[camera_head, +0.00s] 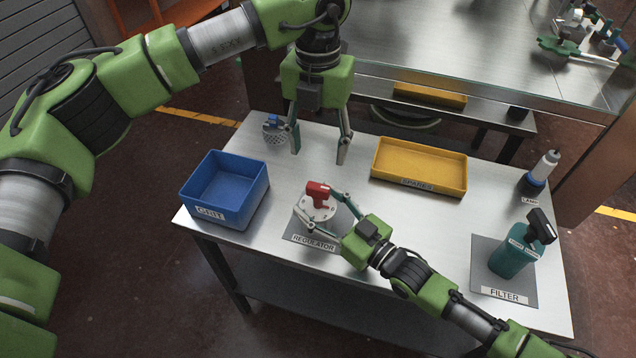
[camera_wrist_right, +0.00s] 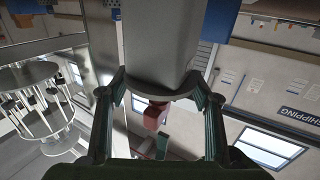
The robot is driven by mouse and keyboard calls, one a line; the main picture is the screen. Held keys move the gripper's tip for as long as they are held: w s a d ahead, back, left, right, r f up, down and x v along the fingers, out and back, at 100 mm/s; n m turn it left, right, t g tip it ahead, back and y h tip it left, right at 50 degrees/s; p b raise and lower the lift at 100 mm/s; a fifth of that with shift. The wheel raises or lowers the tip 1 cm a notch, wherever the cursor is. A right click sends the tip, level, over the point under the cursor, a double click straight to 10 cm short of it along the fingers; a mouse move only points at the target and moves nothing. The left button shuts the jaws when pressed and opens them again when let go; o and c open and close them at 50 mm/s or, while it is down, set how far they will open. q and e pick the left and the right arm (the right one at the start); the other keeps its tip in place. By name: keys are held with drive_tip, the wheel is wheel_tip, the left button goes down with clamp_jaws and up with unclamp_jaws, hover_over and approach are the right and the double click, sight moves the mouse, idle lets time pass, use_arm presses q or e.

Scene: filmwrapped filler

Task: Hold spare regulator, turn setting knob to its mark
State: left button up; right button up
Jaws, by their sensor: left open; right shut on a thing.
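The regulator (camera_head: 316,213) has a round pale body and a red knob (camera_head: 318,190) on top. It is at the mat labelled REGULATOR (camera_head: 312,240); whether it rests on the mat or is lifted I cannot tell. My right gripper (camera_head: 317,203) is shut on the regulator, one finger on each side. In the right wrist view the grey body (camera_wrist_right: 160,45) fills the space between the fingers, and a red part (camera_wrist_right: 154,116) shows below. My left gripper (camera_head: 319,157) is open and empty above and behind the red knob, pointing down. The setting mark cannot be made out.
A blue bin (camera_head: 224,209) stands at left, a yellow SPARES tray (camera_head: 418,183) at back right. A teal filter unit (camera_head: 513,259) is on its mat at right, a lamp bottle (camera_head: 541,172) behind it. A perforated item (camera_head: 275,135) stands near my left gripper.

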sight(318, 186)
use_arm(q)
wheel_tip(318, 186, down, 11)
drive_tip(key=shift+f, duration=0.2)
idle(0.3)
drive_tip(key=c, duration=1.1)
